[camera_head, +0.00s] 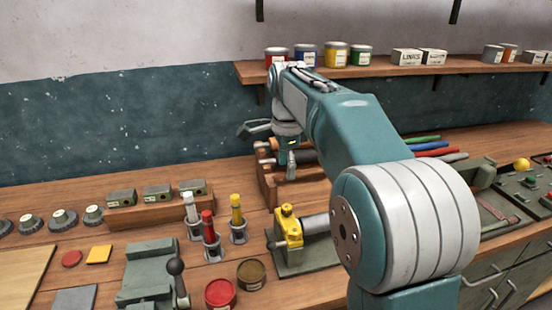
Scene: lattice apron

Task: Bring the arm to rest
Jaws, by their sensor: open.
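My arm reaches from the lower right, over the workbench (140,195), and bends down at its wrist. My gripper (268,148) hangs at the end of it, in front of the dark green wall. One finger points left and another points down, spread apart. I see nothing held between them. The gripper is over or near a wooden tool rack (268,190); I cannot tell whether it touches. The arm hides part of the bench behind it.
A yellow-headed device (288,226) stands in front of the rack. White, red (209,228) and yellow (237,212) capped tubes stand in holders to its left. A red pot (220,293) sits at the front. A shelf (390,71) with cans runs above.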

